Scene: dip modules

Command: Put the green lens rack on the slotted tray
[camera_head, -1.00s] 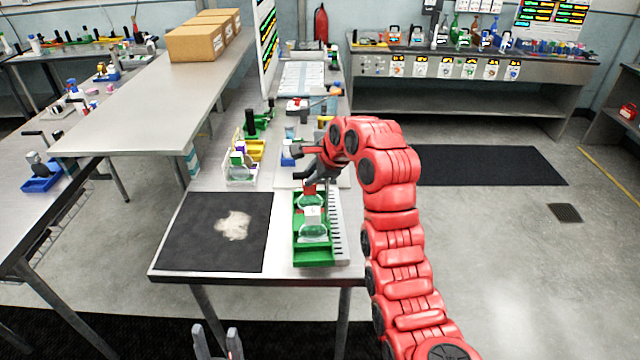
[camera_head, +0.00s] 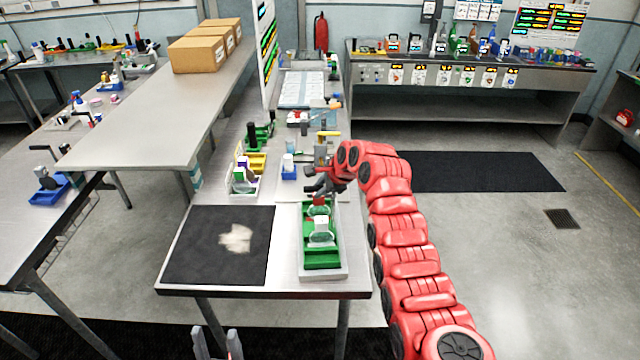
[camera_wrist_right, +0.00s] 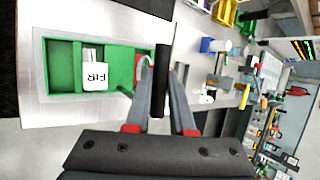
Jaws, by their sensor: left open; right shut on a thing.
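The tray's slots are covered; I cannot tell whether the rack is fully seated. My right gripper (camera_head: 318,190) is shut on the rack's black upright handle (camera_wrist_right: 162,80) at its far end. My left gripper (camera_head: 217,345) is open and empty, below the table's front edge.
A black mat (camera_head: 200,245) with a pale patch lies left of the tray. Behind it stand a white bin with bottles (camera_head: 243,182), a yellow bin (camera_head: 257,163) and a small blue holder (camera_head: 289,172). A raised shelf (camera_head: 150,140) borders the left.

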